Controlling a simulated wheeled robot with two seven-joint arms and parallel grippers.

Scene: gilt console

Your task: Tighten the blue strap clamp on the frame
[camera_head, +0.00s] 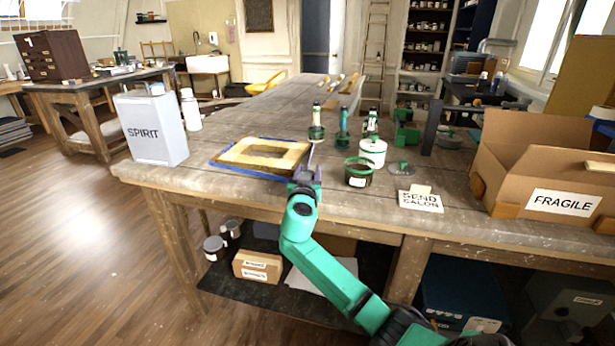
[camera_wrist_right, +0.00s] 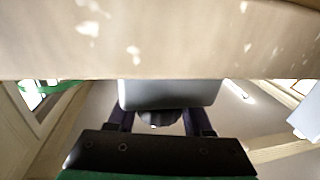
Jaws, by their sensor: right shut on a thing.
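The frame (camera_head: 262,157), a tan wooden rectangle with a dark opening, lies flat near the front edge of the workbench. The blue strap (camera_head: 232,167) of the clamp runs around its outer edge. My right gripper (camera_head: 306,174) is at the frame's near right corner, shut on a grey part of the clamp (camera_head: 311,153). In the right wrist view, that grey part (camera_wrist_right: 170,94) sits between the dark fingers of my right gripper (camera_wrist_right: 160,122). The fingers hide part of it, so I cannot tell its full shape. My left gripper is not in view.
A SPIRIT can (camera_head: 152,128) stands left of the frame. A dark green-rimmed jar (camera_head: 358,178), a white tin (camera_head: 372,152) and a SEND SALON card (camera_head: 421,200) are to the right. A FRAGILE box (camera_head: 540,165) is at far right. The workbench (camera_head: 225,130) has bare room behind the frame.

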